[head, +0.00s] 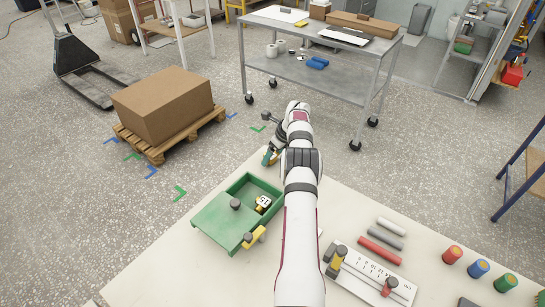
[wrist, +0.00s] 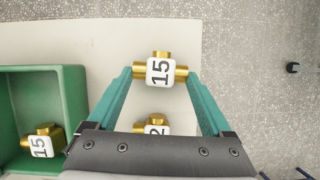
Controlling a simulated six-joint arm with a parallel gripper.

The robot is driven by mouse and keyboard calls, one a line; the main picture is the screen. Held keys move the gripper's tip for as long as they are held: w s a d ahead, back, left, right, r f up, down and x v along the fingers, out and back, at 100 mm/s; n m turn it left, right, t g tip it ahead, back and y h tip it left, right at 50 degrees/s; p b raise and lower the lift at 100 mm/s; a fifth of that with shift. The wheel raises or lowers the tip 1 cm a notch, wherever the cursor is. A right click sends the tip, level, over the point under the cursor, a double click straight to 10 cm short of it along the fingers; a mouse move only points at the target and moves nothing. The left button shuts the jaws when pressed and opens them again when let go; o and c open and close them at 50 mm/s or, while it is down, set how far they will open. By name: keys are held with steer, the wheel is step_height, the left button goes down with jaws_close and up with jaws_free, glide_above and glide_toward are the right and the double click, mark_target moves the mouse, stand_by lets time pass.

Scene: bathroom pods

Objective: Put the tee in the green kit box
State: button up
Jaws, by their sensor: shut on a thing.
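My gripper (wrist: 160,74) has teal fingers and is shut on a brass tee (wrist: 161,72) with a white label reading 15, held at the fingertips. In the head view my gripper (head: 270,157) is beyond the far edge of the green kit box, partly hidden by my arm, and the held tee cannot be made out. The green kit box (head: 238,184) is partly covered by a flat green lid (head: 215,222), with one part open. Another brass fitting (wrist: 40,146) labelled 15 lies inside the box. The box wall (wrist: 75,90) is left of my gripper in the wrist view.
Another brass fitting (wrist: 152,128) with a label partly reading 2 shows between my fingers, partly hidden by my palm. A dark knob (head: 235,203) is on the lid. A white scale board (head: 372,274), rods (head: 380,249) and coloured cylinders (head: 479,268) are to the right.

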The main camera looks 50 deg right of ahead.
steer(key=v, duration=0.4)
steer(key=shift+w+d+r, duration=0.2)
steer(key=shift+w+r, duration=0.05)
steer(key=shift+w, duration=0.15)
steer(key=s+d+r, duration=0.1)
steer(key=s+r, duration=0.5)
steer(key=s, duration=0.4)
steer(key=s+a+r+n+y, duration=0.25)
steer(key=a+n, duration=0.25)
steer(key=a, duration=0.7)
glide_toward(245, 197)
steer(key=shift+w+a+f+g, duration=0.15)
steer(key=shift+w+a, duration=0.15)
steer(key=shift+w, duration=0.2)
steer(key=shift+w+a+f+g, duration=0.15)
steer(key=shift+w+a, duration=0.15)
steer(key=shift+w, duration=0.2)
step_height(245, 197, down, 4)
steer(key=shift+w+r, duration=0.1)
